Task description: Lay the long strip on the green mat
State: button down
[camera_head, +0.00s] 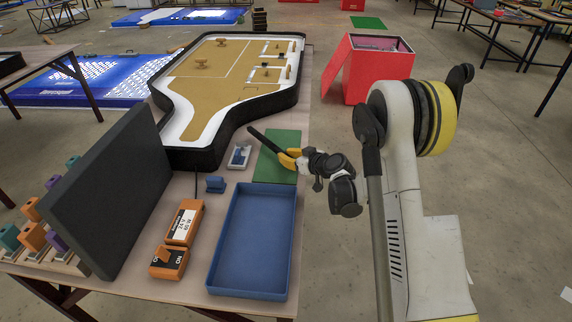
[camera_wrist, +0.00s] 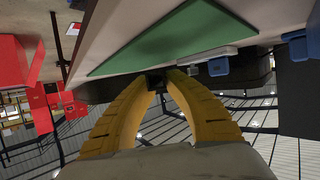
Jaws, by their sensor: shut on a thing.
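My gripper (camera_head: 294,158) is shut on a long dark strip (camera_head: 268,141), which sticks out from the fingertips toward the upper left. The strip appears over the far part of the green mat (camera_head: 270,173); whether it touches the mat is hard to tell. In the wrist view, the yellow fingers of my gripper (camera_wrist: 156,78) meet at a small dark end of the strip (camera_wrist: 155,83). There the green mat (camera_wrist: 165,42) lies just beyond the fingertips. The rest of the strip is hidden in that view.
On the table, a blue tray (camera_head: 213,260) stands in front of the mat. A small grey-white device (camera_head: 239,157) and a blue block (camera_head: 215,184) lie left of it. An orange power box (camera_head: 185,222), a dark panel (camera_head: 105,190) and a black-rimmed board (camera_head: 290,100) stand nearby.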

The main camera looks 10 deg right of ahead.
notch_tip(320, 180, down, 3)
jog(key=shift+r+b, duration=0.2)
jog(key=shift+b, duration=0.2)
jog(key=shift+r, duration=0.15)
jog(key=c, duration=1.5)
grip_release()
jog(key=shift+o, duration=0.2)
